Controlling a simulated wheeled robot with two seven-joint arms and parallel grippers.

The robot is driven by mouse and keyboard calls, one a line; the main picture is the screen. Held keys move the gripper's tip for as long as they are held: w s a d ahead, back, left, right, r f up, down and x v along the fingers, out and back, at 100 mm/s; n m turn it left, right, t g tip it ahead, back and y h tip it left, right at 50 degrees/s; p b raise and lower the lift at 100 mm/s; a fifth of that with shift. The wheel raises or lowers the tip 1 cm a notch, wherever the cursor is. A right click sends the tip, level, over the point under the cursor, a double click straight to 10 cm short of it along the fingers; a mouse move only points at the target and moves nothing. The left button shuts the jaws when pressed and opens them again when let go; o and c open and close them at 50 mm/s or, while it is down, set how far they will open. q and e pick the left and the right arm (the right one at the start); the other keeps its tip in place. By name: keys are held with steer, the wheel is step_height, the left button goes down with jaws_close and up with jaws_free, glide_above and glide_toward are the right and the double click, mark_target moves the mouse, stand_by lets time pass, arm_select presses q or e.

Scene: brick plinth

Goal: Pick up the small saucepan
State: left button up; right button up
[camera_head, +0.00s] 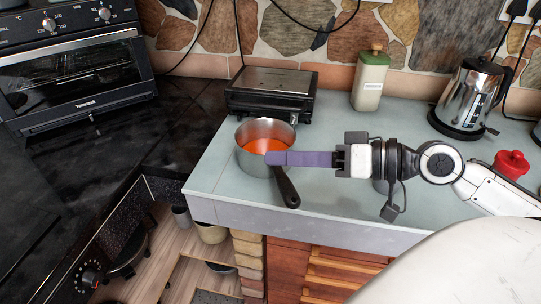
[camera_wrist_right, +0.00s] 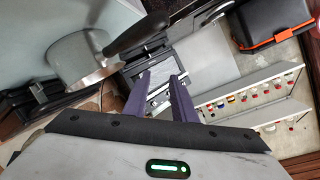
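The small saucepan (camera_head: 252,163) is steel with an orange-red inside and stands upright on the pale counter. Its black handle (camera_head: 287,188) points to the counter's front edge. My right gripper (camera_head: 270,158) comes in from the right, its purple fingers overlapping the pan's near right side and the handle's root. In the right wrist view the fingers (camera_wrist_right: 162,77) are apart with nothing between them. There the saucepan (camera_wrist_right: 72,58) is at upper left and its handle (camera_wrist_right: 138,34) lies beyond the fingertips, apart from them. My left gripper is in neither view.
A black appliance (camera_head: 270,92) stands just behind the saucepan. A green-lidded jar (camera_head: 369,82), a steel kettle (camera_head: 468,97) and a red-topped item (camera_head: 511,164) stand farther right. A toaster oven (camera_head: 75,65) is on the dark counter at left. The pale counter (camera_head: 325,206) is clear near its front edge.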

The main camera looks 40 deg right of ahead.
mark_target(254, 154)
steer(key=w+d+f+n+h, duration=0.1)
steer(key=w+n, duration=0.1)
steer(key=w+d+f+n+h, duration=0.1)
steer(key=w+f, duration=0.1)
steer(key=w+d+f+n+h+b, duration=0.1)
steer(key=w+n, duration=0.1)
steer(key=w, duration=0.1)
steer(key=shift+f+n, duration=0.15)
steer(key=shift+n, duration=0.15)
steer(key=shift+x, duration=3)
steer(key=shift+s+a+f, duration=0.1)
steer(key=shift+a+f, duration=0.05)
steer(key=shift+a, duration=0.05)
jaws_close()
steer(key=shift+s+f, duration=0.1)
steer(key=shift+f, duration=0.1)
